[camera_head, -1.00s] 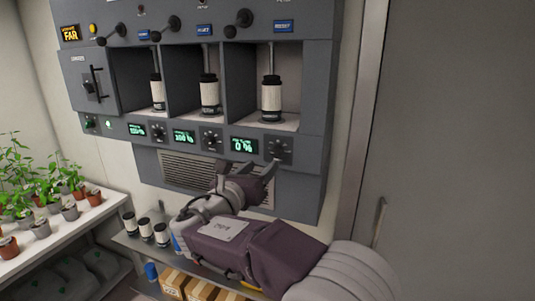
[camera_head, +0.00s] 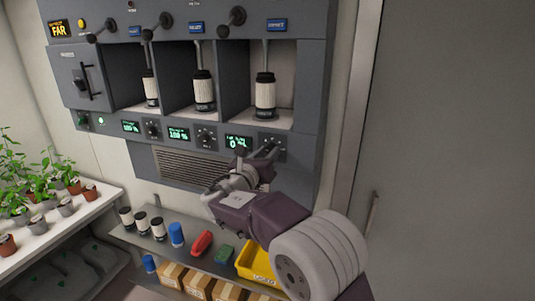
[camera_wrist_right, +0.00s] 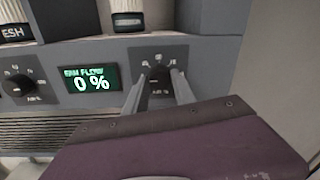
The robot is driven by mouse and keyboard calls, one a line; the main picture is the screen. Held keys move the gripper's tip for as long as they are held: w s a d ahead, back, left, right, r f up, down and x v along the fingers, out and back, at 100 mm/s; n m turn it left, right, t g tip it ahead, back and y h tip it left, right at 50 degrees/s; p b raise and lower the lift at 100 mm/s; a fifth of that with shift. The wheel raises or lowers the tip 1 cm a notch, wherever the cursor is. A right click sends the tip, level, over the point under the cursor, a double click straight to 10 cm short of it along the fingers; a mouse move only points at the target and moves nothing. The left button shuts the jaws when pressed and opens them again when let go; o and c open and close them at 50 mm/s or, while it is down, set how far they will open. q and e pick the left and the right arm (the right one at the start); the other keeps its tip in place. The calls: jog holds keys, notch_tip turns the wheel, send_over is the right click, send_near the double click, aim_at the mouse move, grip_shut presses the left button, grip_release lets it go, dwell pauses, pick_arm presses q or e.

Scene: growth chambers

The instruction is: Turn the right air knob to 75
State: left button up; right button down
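The right air knob (camera_wrist_right: 158,76) is a dark round dial on the grey panel, with scale marks around it. It shows in the wrist view just beyond my right gripper (camera_wrist_right: 159,80). The green display (camera_wrist_right: 90,79) left of the knob reads 0 %. In the head view the right gripper (camera_head: 270,150) is at the right end of the panel and partly hides the knob. Its two fingers are spread, one on each side of the knob, with a gap between them. Whether they touch the knob cannot be told. My left gripper is not in view.
Two more knobs (camera_head: 152,129) (camera_head: 205,137) with lit displays sit to the left on the same panel. Canisters (camera_head: 265,97) stand in bays above. A shelf below holds a yellow bin (camera_head: 257,264) and a red item (camera_head: 201,243). Potted plants are at left.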

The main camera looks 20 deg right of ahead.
jog(key=m+y+b, duration=0.1)
jog(key=m+b, duration=1.6)
jog(key=m, duration=0.5)
jog(key=shift+m+t+b, duration=0.3)
jog(key=shift+m+b, duration=0.6)
jog(key=shift+m, duration=0.8)
jog(key=shift+r+m, duration=0.1)
jog(key=shift+m, duration=0.2)
jog(key=c, duration=1)
grip_release()
jog(key=shift+d, duration=0.1)
jog(key=shift+c, duration=0.2)
